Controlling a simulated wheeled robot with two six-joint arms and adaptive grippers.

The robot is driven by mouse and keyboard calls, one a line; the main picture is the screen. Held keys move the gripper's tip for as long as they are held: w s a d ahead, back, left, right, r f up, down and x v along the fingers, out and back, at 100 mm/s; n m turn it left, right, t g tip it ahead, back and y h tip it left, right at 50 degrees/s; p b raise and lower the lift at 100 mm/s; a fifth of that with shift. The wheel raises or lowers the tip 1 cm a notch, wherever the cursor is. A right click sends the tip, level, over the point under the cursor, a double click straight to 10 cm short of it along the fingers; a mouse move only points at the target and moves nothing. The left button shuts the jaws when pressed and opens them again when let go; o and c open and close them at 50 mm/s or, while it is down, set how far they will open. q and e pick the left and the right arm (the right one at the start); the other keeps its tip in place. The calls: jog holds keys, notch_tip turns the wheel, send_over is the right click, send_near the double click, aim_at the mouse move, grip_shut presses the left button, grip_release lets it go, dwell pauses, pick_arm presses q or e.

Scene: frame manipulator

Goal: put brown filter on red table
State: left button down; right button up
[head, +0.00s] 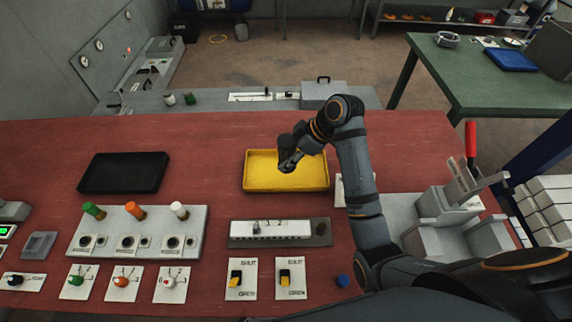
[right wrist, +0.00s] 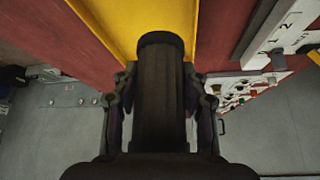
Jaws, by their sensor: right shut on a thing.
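The brown filter (right wrist: 160,95) is a dark ribbed cylinder in the middle of the right wrist view. My right gripper (head: 290,160) is shut on it, with one finger on each side. In the head view the gripper is over the yellow tray (head: 262,184), and the filter is hard to tell apart from the dark gripper there. The yellow tray lies on the red table (head: 205,150). Whether the filter touches the tray cannot be told. My left gripper is not in view.
A black tray (head: 123,173) lies at the left of the red table, with bare red surface between it and the yellow tray. A panel with coloured knobs (head: 137,240) and two yellow switches (head: 236,279) are at the front. A grey fixture (head: 445,215) stands at the right.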

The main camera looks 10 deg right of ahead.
jog(key=w+f, duration=0.2)
jog(key=f, duration=0.1)
jog(key=shift+w+d+f, duration=0.1)
jog(key=shift+w+f, duration=0.15)
jog(key=shift+w, duration=0.15)
notch_tip(320, 180, down, 2)
jog(key=shift+f+p, duration=0.25)
jog(key=shift+p, duration=0.5)
jog(key=shift+f, duration=0.4)
jog(key=o, duration=1.2)
jog(key=shift+f, duration=0.1)
jog(key=shift+r, duration=0.2)
jog(key=b+v, duration=0.1)
jog(key=v, duration=1.1)
